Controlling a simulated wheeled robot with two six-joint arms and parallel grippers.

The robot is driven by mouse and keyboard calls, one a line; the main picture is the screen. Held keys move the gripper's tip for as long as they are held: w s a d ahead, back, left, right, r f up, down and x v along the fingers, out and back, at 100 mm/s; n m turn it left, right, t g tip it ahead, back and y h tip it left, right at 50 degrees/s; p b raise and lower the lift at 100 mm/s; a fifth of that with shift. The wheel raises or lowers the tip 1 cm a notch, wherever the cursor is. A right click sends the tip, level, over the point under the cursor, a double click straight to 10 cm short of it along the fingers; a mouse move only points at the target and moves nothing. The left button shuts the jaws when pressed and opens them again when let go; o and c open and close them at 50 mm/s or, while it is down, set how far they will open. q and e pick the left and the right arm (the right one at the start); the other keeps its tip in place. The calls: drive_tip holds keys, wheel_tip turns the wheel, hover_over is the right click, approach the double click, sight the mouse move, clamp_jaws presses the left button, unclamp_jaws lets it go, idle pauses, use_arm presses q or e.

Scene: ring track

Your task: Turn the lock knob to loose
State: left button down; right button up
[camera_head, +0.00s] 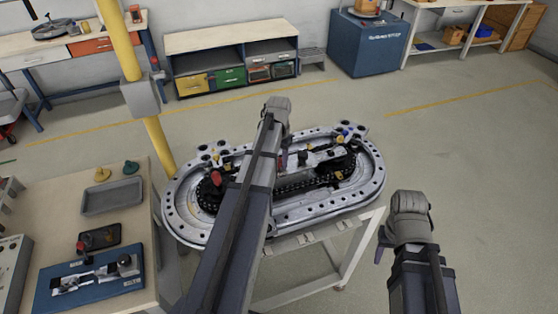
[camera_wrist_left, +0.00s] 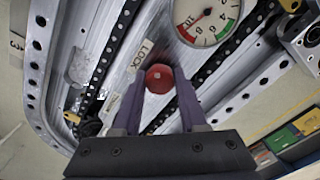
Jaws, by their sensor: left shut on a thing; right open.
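The lock knob (camera_wrist_left: 159,78) is a round red knob on the grey metal track plate, beside a "LOCK" label (camera_wrist_left: 140,55). In the left wrist view my left gripper (camera_wrist_left: 160,88) has its two purple fingers closed on the knob's sides. In the head view my left arm reaches over the ring track (camera_head: 331,207) and hides most of the gripper and knob. My right gripper (camera_head: 381,246) is apart from the track, to its lower right, with nothing seen in it; its fingers are mostly hidden.
A round gauge (camera_wrist_left: 207,20) with red and green zones sits near the knob. Black chain runs along the track. A yellow post (camera_head: 160,145) stands left of the track. A wooden bench (camera_head: 142,170) with a grey tray (camera_head: 112,197) is at left. Floor at right is clear.

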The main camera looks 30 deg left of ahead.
sight(278, 160)
use_arm(q)
drive_tip(key=n, duration=0.4)
drive_tip(key=shift+n, duration=2.1)
drive_tip(key=shift+c, duration=2.2)
unclamp_jaws()
wheel_tip(278, 160, up, 8)
drive_tip(key=p, duration=0.8)
drive_tip(key=shift+a+f, duration=0.1)
